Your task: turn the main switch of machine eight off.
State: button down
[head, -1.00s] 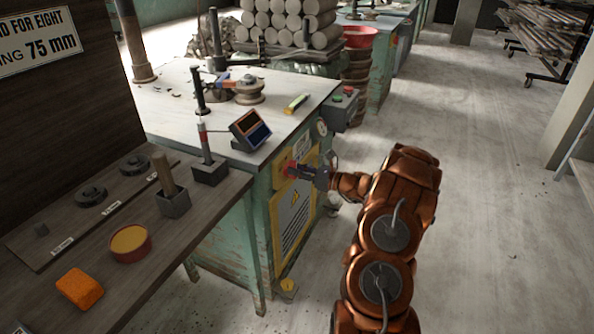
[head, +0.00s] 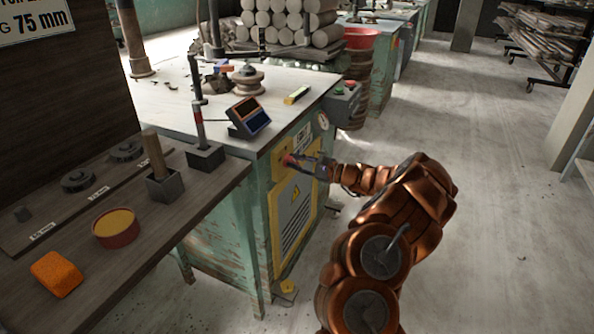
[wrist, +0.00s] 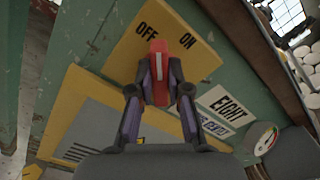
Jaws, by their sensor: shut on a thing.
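The main switch is a red handle (wrist: 158,80) with a white stripe, on a yellow plate (wrist: 120,50) marked OFF and ON. It shows in the head view as a small red spot (head: 288,159) on the front of the green machine (head: 230,235). A label (wrist: 227,104) beside the plate reads EIGHT. My gripper (wrist: 160,85) is shut on the red handle, one finger on each side. In the wrist view the handle's striped end points upward, nearer the word OFF than ON. The fingers hide the handle's lower sides.
A yellow warning panel (head: 293,225) lies below the switch, and a round gauge (head: 322,121) is to its right. A control box (head: 343,100) with buttons juts from the machine's corner. A wooden bench (head: 75,220) stands at left. Floor at right (head: 490,200) is clear.

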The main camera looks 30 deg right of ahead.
jog(key=n+b, duration=0.2)
jog(key=b, duration=0.1)
jog(key=f+n+b, duration=0.1)
jog(key=n+b, duration=0.2)
jog(key=shift+a+n+b, duration=0.15)
jog(key=shift+n+b, duration=0.15)
jog(key=shift+b, duration=0.05)
jog(key=n+b, duration=0.2)
jog(key=b, duration=0.1)
jog(key=shift+s+f, duration=0.1)
jog(key=shift+n+b, duration=1)
jog(key=shift+b, duration=0.2)
jog(key=c, duration=1.1)
grip_release()
jog(key=shift+r, duration=0.2)
jog(key=v, duration=1.2)
jog(key=shift+f, duration=0.1)
